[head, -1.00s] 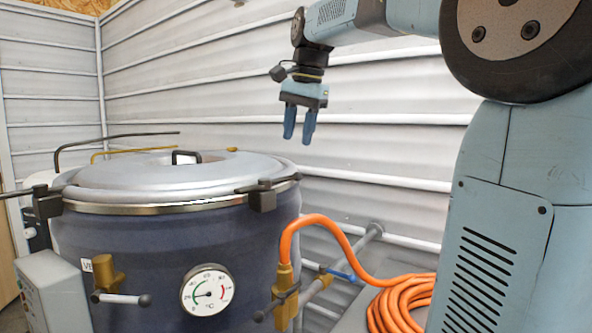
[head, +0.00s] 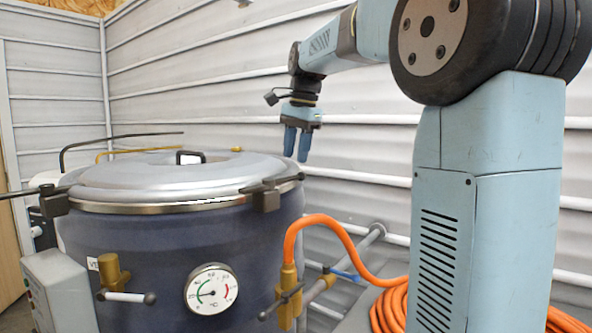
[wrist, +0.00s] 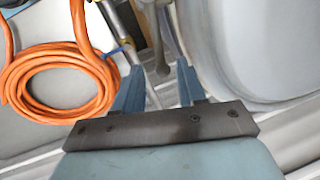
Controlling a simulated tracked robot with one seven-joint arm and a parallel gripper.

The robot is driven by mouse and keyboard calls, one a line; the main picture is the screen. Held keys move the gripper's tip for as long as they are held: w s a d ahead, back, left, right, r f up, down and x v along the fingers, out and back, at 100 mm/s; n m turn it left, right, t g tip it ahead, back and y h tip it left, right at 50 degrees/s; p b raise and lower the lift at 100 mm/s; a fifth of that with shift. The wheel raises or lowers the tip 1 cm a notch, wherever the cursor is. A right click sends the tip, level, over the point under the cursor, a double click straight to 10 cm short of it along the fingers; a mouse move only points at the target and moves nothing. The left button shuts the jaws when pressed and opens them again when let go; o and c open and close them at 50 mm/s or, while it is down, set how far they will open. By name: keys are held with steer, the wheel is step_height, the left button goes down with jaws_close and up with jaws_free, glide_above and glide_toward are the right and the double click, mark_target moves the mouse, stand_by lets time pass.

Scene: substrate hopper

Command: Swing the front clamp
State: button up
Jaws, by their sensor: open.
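The hopper (head: 180,255) is a dark blue drum with a domed grey lid (head: 180,178) that lies closed on its rim. A dark clamp (head: 265,197) with a lever sits at the front right of the rim. Another dark clamp (head: 54,200) with a long lever sits at the left of the rim. My gripper (head: 297,160) is open and empty, pointing down, behind and right of the front right clamp and apart from it. In the wrist view my gripper (wrist: 158,88) shows both blue fingers spread with nothing between them.
A dial gauge (head: 211,289), a brass valve (head: 113,270) and a grey control box (head: 60,290) are on the hopper's front. An orange hose (head: 335,228) runs from a brass fitting to a coil (wrist: 60,85). A ribbed wall (head: 230,80) stands behind. Air above the lid is free.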

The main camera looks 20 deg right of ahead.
mark_target(276, 182)
steer(key=shift+w+a+f, duration=0.1)
steer(key=shift+w+f, duration=0.05)
steer(key=shift+f, duration=0.75)
steer(key=shift+w+a+f, duration=0.1)
steer(key=shift+w+f, duration=0.05)
steer(key=shift+f, duration=0.7)
steer(key=shift+w+a+f, duration=0.1)
steer(key=shift+w+f, duration=0.05)
steer(key=shift+f, duration=0.75)
steer(key=shift+r, duration=0.1)
jaws_close()
